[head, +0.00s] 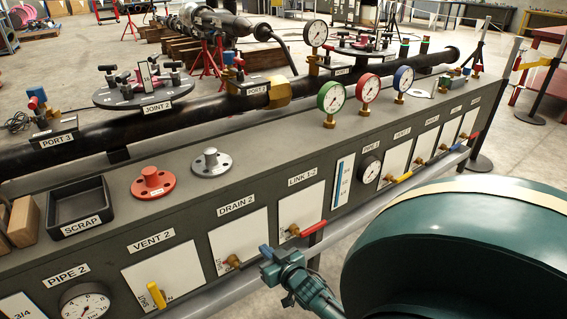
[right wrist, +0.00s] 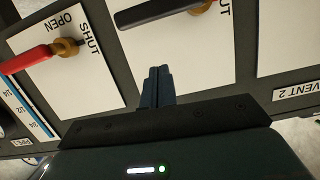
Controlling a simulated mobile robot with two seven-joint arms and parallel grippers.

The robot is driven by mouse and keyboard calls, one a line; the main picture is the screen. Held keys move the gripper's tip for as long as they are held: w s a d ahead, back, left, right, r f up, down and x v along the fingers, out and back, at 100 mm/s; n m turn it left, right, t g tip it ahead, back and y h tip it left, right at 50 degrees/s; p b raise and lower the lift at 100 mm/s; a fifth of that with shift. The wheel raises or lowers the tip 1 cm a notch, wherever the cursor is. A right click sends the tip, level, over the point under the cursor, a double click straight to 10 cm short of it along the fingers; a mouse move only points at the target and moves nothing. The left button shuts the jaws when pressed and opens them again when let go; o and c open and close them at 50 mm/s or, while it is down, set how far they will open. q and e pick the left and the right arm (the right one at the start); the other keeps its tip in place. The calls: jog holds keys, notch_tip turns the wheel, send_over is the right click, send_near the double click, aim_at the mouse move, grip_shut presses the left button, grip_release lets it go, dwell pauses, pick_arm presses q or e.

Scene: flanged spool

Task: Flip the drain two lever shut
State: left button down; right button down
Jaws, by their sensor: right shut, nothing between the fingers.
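The drain two valve sits on a white plate (head: 240,240) under the DRAIN 2 label in the head view. Its brass hub (head: 233,262) shows there. In the right wrist view its black lever (right wrist: 155,11) extends to the left from a brass hub (right wrist: 202,5) at the top edge, with part of the word SHUT beside the hub. My right gripper (head: 266,252) is just right of this valve in the head view. In the right wrist view its fingers (right wrist: 158,72) are together and empty, below the lever with a visible gap in the picture. My left gripper is not in view.
The red LINK 1-2 lever (head: 312,228) is close by on the right; it also shows in the right wrist view (right wrist: 28,59). The yellow VENT 2 lever (head: 156,296) is to the left. A grey rail (head: 215,300) runs along the panel's lower front.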

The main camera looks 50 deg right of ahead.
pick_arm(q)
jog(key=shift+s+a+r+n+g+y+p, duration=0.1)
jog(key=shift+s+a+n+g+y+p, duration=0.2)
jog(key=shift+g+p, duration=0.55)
pick_arm(e)
jog(key=v, duration=0.7)
jog(key=shift+s, duration=0.4)
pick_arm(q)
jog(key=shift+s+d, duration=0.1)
pick_arm(e)
jog(key=shift+a, duration=0.15)
